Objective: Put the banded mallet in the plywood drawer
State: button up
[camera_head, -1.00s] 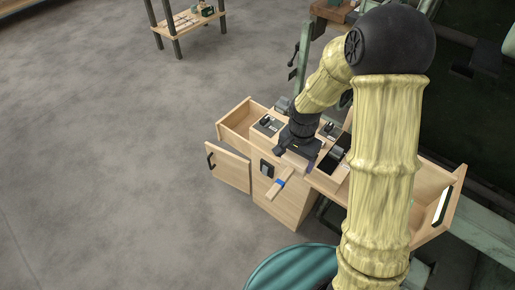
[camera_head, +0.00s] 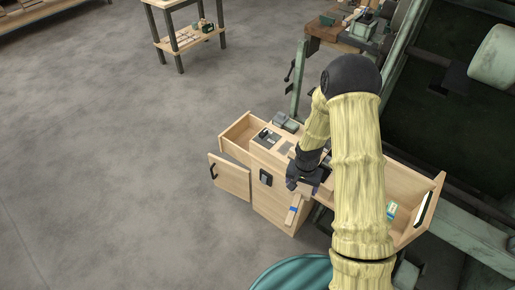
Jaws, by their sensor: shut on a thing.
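My gripper (camera_head: 303,182) is at the near side of the wooden cabinet top. It is shut on the banded mallet, whose pale wooden handle with a blue band (camera_head: 293,209) sticks out below and toward the camera. The mallet's head is hidden at the gripper. Two pale plywood drawers stand open. The left drawer (camera_head: 232,178), with a dark handle on its front, is left of my gripper. The right drawer (camera_head: 424,215) reaches out to the right, partly hidden behind my arm. I cannot tell which one the task means.
The cabinet (camera_head: 276,205) carries several dark and grey items on top. A small green and white box (camera_head: 391,210) lies in the right drawer. A teal round surface (camera_head: 290,274) is at the bottom. A wooden bench (camera_head: 183,40) stands far back. The floor at left is clear.

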jog(key=s+d+f+n+p, duration=0.3)
jog(key=d+f+p, duration=0.1)
jog(key=f+p, duration=0.3)
jog(key=shift+s+d+n+p, duration=0.3)
jog(key=shift+s+p, duration=0.05)
jog(key=shift+p, duration=0.35)
jog(key=shift+f, duration=0.1)
